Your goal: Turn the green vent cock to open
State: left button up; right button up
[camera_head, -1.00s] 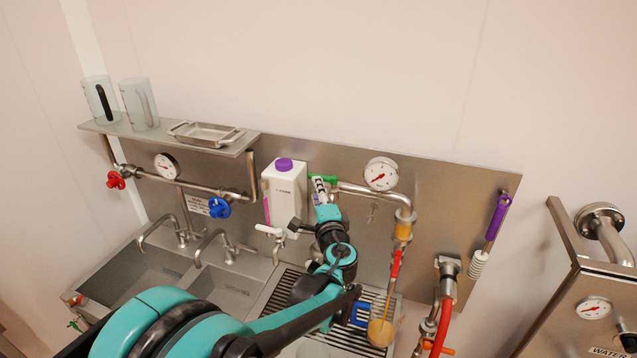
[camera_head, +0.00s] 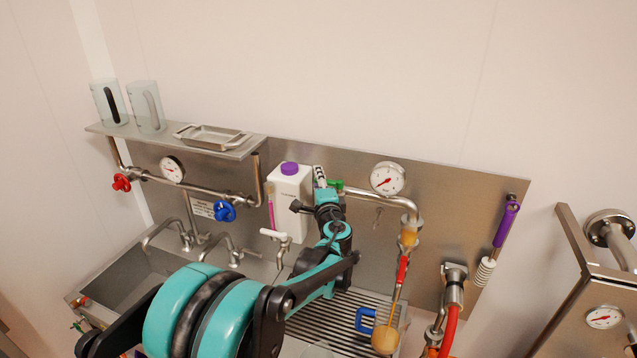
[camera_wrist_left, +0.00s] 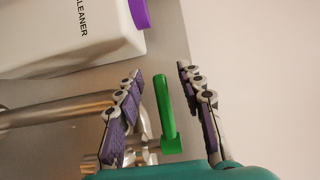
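The green vent cock handle (camera_head: 336,185) sits on the steel pipe at the backsplash, right of the white cleaner bottle (camera_head: 291,200). My left gripper (camera_head: 320,174) is at the handle in the head view and hides part of it. In the left wrist view, the handle (camera_wrist_left: 164,108) is a green bar between the two spread fingers of the gripper (camera_wrist_left: 158,85). My right gripper is not in view.
The bottle stands close left of my left gripper. A pressure gauge (camera_head: 388,178) and bent pipe are to its right. The wall above is clear.

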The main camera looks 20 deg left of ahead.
aim_at(315, 182)
pick_arm(q)
jog(key=shift+s, duration=0.1)
grip_shut()
jog(key=shift+s, duration=0.1)
jog(key=shift+s+d, duration=0.15)
jog(key=shift+s, duration=0.55)
jog(key=shift+v, duration=0.8)
jog(key=shift+s, duration=0.1)
